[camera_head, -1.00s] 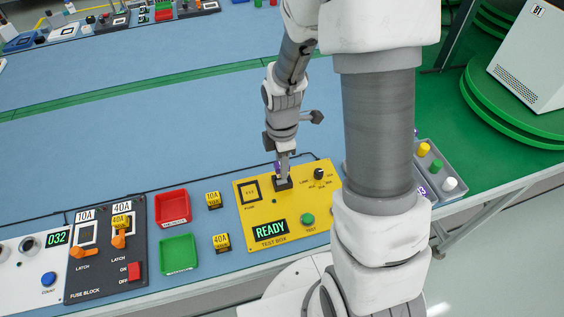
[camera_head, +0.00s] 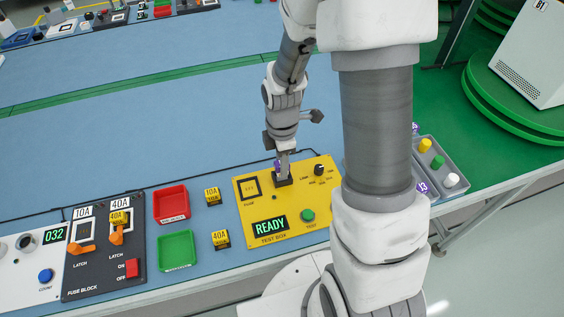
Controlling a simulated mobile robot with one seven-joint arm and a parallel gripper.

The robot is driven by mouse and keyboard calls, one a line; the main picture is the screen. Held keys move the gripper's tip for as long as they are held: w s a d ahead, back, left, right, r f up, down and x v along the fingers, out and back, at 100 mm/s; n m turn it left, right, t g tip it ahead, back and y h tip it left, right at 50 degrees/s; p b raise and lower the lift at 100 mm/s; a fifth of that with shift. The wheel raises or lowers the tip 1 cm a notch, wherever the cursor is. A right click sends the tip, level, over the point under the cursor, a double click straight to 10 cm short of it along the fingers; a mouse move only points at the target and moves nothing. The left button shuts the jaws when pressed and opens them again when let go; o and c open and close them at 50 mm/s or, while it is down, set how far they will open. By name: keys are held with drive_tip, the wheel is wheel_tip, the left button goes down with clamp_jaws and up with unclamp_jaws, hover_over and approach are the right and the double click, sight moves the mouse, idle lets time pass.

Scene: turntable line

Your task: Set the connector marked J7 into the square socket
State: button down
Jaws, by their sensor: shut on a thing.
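My gripper (camera_head: 283,163) points down over the yellow test box (camera_head: 290,222). It is shut on a small purple-marked connector (camera_head: 277,167), mostly hidden by the fingers; its marking is too small to read. The connector is at a raised black socket (camera_head: 284,183) at the back middle of the box. I cannot tell whether it is seated in it. The box also has a square-outlined fuse place (camera_head: 249,188), a black knob (camera_head: 319,170), a green test button (camera_head: 307,215) and a display reading READY (camera_head: 270,226).
Left of the box are yellow fuses marked 10A (camera_head: 212,196) and 40A (camera_head: 220,239), a red tray (camera_head: 171,188), a green tray (camera_head: 160,265) and a dark fuse block (camera_head: 95,290). A grey tray (camera_head: 458,172) holds coloured pegs at right.

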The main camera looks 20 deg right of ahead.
drive_tip(key=shift+f+b, duration=0.8)
drive_tip(key=shift+f, duration=0.3)
drive_tip(key=c, duration=0.5)
unclamp_jaws()
drive_tip(key=shift+r, duration=0.1)
drive_tip(key=shift+c, duration=0.2)
drive_tip(key=shift+w, duration=0.1)
wheel_tip(320, 180, up, 17)
drive_tip(key=p, duration=0.3)
drive_tip(key=shift+r+p, duration=0.2)
drive_tip(key=shift+p, duration=0.2)
